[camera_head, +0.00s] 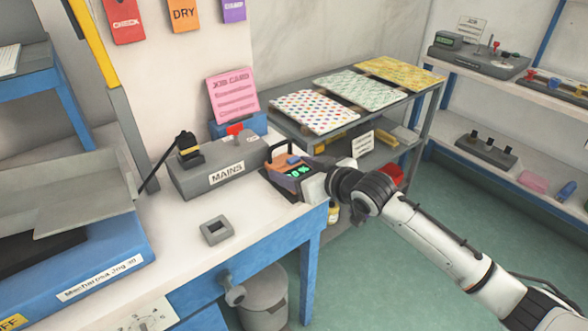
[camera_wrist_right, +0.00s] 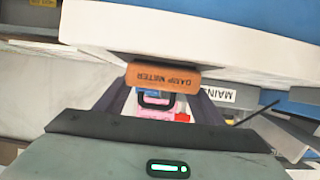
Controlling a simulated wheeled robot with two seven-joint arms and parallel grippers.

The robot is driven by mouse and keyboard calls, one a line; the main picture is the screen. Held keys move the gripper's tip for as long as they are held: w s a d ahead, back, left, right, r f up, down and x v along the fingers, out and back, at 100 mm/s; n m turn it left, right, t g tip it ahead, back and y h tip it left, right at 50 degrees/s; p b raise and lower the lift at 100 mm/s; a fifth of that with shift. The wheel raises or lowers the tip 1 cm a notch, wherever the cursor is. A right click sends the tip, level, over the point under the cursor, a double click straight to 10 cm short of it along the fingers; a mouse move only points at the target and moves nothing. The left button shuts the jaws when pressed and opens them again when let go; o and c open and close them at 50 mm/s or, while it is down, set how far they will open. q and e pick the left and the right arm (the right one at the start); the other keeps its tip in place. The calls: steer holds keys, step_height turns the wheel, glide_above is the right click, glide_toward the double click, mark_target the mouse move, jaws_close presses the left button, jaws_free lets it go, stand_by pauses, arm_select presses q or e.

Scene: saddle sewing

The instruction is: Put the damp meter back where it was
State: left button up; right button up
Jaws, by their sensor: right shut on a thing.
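In the right wrist view, an orange face lettered DAMP METER (camera_wrist_right: 163,77) shows upside down between my fingers (camera_wrist_right: 160,103). I cannot tell whether the meter touches the bench. My left gripper is not in view.
The grey MAINS box (camera_head: 222,165) stands close left of the meter. A small grey square socket (camera_head: 216,230) lies on the bench in front. A pink job card (camera_head: 232,95) stands behind. A rack with patterned sheets (camera_head: 315,112) is behind right. Bare bench lies around the socket.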

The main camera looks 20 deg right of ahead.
steer(key=o, duration=1.3)
steer(key=shift+o, duration=0.2)
steer(key=v, duration=1.1)
steer(key=s+a+f+m+g+h, duration=0.1)
steer(key=s+a+f+g, duration=0.1)
steer(key=s+f, duration=1)
steer(key=s+a+f+m+g+h, duration=0.1)
steer(key=s+a+f+g, duration=0.1)
steer(key=s+f, duration=1.1)
step_height(320, 180, down, 5)
steer(key=shift+s+a+f, duration=0.2)
steer(key=shift+s+a, duration=0.1)
steer(key=shift+a, duration=0.4)
